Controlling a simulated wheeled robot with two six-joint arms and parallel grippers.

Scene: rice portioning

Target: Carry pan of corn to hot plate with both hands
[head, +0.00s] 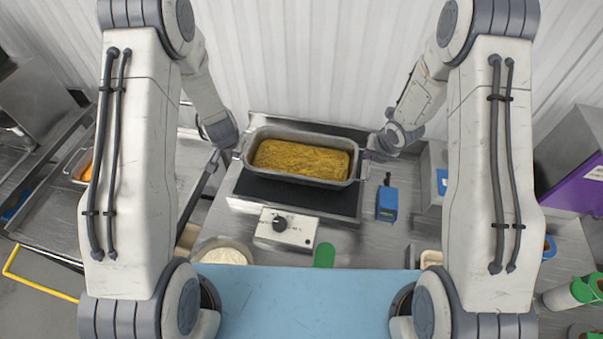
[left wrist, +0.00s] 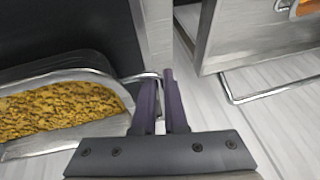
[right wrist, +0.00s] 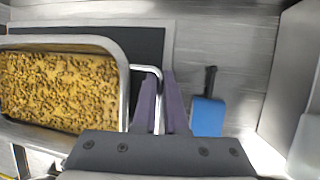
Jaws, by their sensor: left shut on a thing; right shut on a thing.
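A metal pan (head: 262,180) filled with yellow corn (head: 302,158) is over the hot plate (head: 330,203), a black plate with a metal front and a dial (head: 280,223). I cannot tell whether the pan rests on it or hangs just above. My left gripper (head: 238,155) is shut on the pan's left handle; its fingers (left wrist: 163,100) close around the wire handle in the left wrist view. My right gripper (head: 364,155) is shut on the right handle, also seen between the fingers (right wrist: 162,102) in the right wrist view.
A blue device (head: 387,203) lies on the metal counter right of the hot plate. A bowl of white food (head: 222,252) and a green item (head: 324,255) are in front. A blue board (head: 300,300) is nearest me. A corrugated wall (head: 310,60) stands behind.

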